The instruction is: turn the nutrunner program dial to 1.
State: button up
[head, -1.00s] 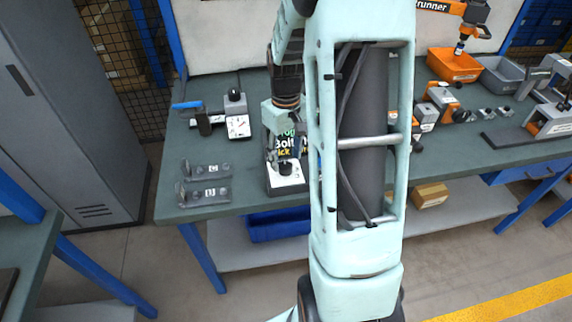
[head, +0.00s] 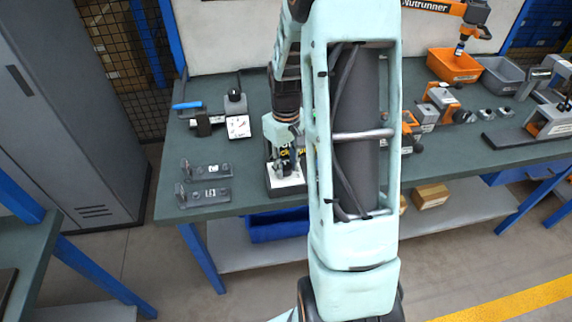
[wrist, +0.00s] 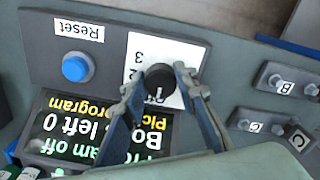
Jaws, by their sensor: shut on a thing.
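The program dial (wrist: 158,76) is a black round knob on a white plate (wrist: 140,50) in the wrist view. The figures 3 and 2 show on the plate, upside down; part of the other lettering is covered, and I cannot make out where the pointer stands. My gripper (wrist: 156,84) has one finger on each side of the knob and is shut on it. The screen (wrist: 95,130) beside it reads program off, bolts left 0. In the head view my gripper (head: 284,164) is down at the control box (head: 287,184), hiding most of the dial.
A blue Reset button (wrist: 77,68) sits beside the dial plate. Labelled grey brackets (head: 204,194) lie left of the box on the bench. The orange nutrunner (head: 474,12) hangs at the right.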

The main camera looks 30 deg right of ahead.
aim_at(286, 166)
jog(key=shift+m, duration=0.3)
jog(key=m, duration=0.3)
jog(key=shift+m+b, duration=0.3)
jog(key=shift+m, duration=1.8)
jog(key=o, duration=1.2)
jog(key=shift+c, duration=0.2)
jog(key=shift+r, duration=0.1)
notch_tip(286, 166, up, 12)
